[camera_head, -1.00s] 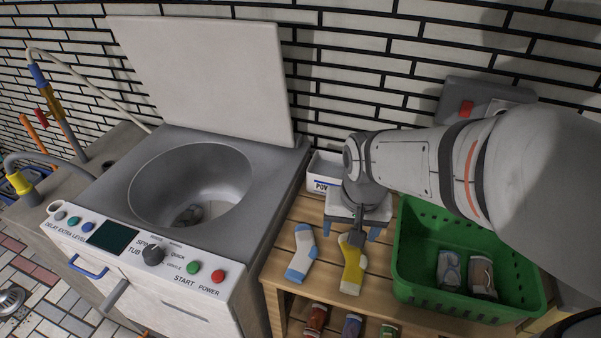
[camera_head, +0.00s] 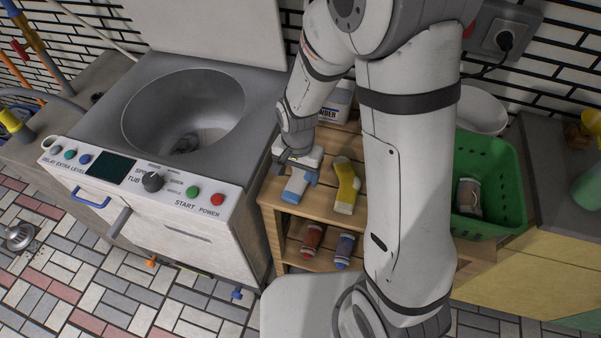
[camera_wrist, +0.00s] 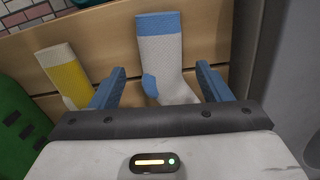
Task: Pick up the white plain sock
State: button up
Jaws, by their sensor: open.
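A white sock (camera_wrist: 162,50) with a blue cuff, heel and toe lies flat on the wooden shelf top. It also shows in the head view (camera_head: 297,184), partly covered by my gripper. My gripper (camera_wrist: 160,82) is open, with its two blue fingers on either side of the sock and nothing held between them. I cannot tell how high the fingers are above the wood. No wholly plain white sock is clear on the shelf.
A yellow and white sock (camera_head: 345,186) lies close by to the right. Several socks lie on the lower shelf.

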aim_at(295, 188)
jog(key=shift+f, duration=1.45)
jog(key=c, duration=1.1)
